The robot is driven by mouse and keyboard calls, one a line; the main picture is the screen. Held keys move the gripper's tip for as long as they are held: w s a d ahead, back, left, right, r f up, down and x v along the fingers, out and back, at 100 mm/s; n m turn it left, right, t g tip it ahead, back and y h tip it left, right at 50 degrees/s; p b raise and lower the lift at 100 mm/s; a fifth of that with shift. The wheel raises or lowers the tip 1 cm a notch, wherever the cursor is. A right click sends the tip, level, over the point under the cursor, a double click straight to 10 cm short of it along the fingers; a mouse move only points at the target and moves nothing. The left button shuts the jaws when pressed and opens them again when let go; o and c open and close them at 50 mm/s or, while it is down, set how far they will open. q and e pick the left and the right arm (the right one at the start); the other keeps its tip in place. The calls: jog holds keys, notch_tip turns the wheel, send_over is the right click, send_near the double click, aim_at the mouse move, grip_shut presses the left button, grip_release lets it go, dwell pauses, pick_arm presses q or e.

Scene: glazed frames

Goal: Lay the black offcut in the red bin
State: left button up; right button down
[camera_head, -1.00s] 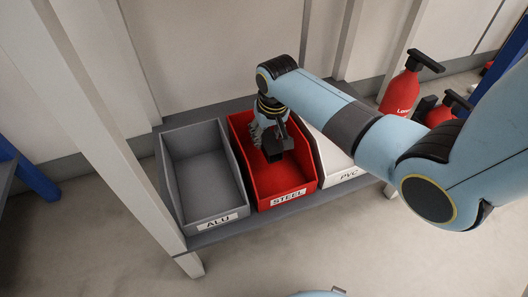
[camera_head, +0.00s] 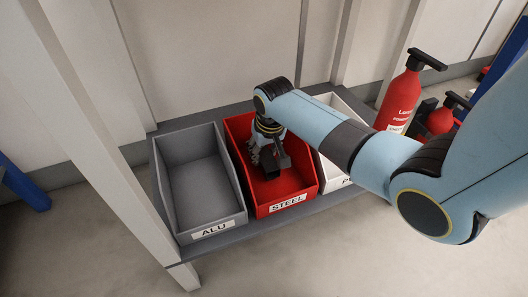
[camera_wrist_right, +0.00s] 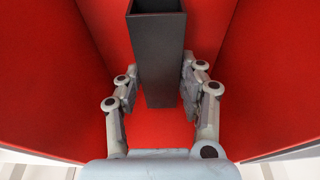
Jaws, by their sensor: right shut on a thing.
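The red bin (camera_head: 296,190), labelled STEEL, stands on a grey shelf between two other bins. My right gripper (camera_head: 266,158) reaches down inside it from above. In the right wrist view the fingers of my right gripper (camera_wrist_right: 158,92) stand on both sides of the black offcut (camera_wrist_right: 157,50), a dark block, and hold it. In the head view the offcut (camera_head: 272,170) is a small dark shape under the gripper, partly hidden by the fingers. Red walls surround it in the wrist view. I cannot tell whether it touches the bin's floor. My left gripper is not in view.
A grey bin (camera_head: 202,190) labelled ALU stands left of the red bin and looks empty. A white bin (camera_head: 333,172) stands on the right, partly behind my arm. Red fire extinguishers (camera_head: 399,97) stand further right. A pale post (camera_head: 105,135) rises at the shelf's left.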

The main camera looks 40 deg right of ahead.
jog(key=shift+f, duration=0.5)
jog(key=c, duration=0.8)
grip_release()
